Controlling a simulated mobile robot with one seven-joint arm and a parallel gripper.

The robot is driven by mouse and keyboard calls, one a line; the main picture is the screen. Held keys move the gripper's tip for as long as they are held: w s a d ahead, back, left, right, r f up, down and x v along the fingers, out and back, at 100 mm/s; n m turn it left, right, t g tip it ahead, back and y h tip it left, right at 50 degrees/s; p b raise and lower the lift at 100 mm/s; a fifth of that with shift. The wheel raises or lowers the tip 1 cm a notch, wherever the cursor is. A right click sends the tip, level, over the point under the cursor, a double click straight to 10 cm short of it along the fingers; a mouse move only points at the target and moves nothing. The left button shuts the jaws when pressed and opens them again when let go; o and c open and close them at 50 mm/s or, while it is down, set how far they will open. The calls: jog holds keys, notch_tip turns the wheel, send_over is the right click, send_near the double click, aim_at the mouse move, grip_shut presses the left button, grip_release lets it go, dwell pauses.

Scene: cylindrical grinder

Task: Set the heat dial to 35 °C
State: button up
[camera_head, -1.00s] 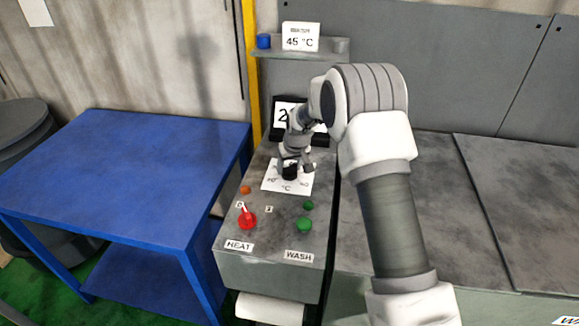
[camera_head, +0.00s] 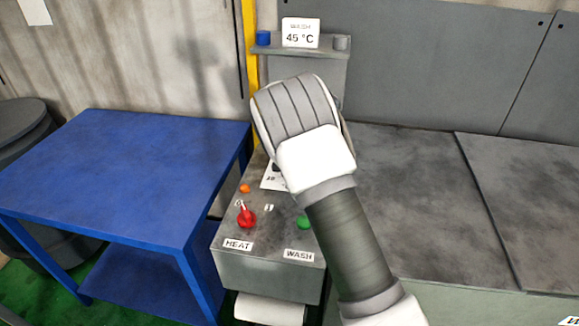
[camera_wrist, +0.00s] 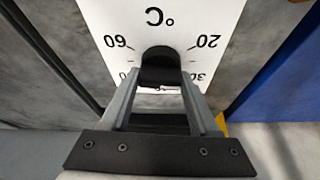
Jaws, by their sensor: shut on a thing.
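The heat dial is a black knob (camera_wrist: 161,68) on a white scale plate (camera_wrist: 105,20) with °C marks. In the wrist view the scale is upside down, with 60, 20 and 30 readable. My gripper (camera_wrist: 160,85) is shut on the dial knob, its two fingers on either side of it. The knob's pointer is hidden, so its setting cannot be read. In the head view my arm covers the gripper and dial. Only a corner of the scale plate (camera_head: 273,182) shows there.
On the panel are a red HEAT switch (camera_head: 246,217), an orange lamp (camera_head: 245,188) and a green WASH button (camera_head: 303,222). A blue table (camera_head: 130,170) is at left. The number display is hidden by my arm.

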jog(key=m+h, duration=0.1)
jog(key=m, duration=0.1)
jog(key=m+g+h, duration=0.1)
jog(key=m, duration=0.2)
jog(key=shift+m, duration=0.3)
jog(key=m+g, duration=0.1)
jog(key=m, duration=0.3)
jog(key=shift+m+g+h, duration=0.4)
jog(key=o, duration=1.3)
jog(key=shift+o, duration=0.2)
jog(key=shift+r, duration=0.1)
jog(key=p+v, duration=0.1)
jog(key=v, duration=1.6)
jog(key=shift+a+r, duration=0.1)
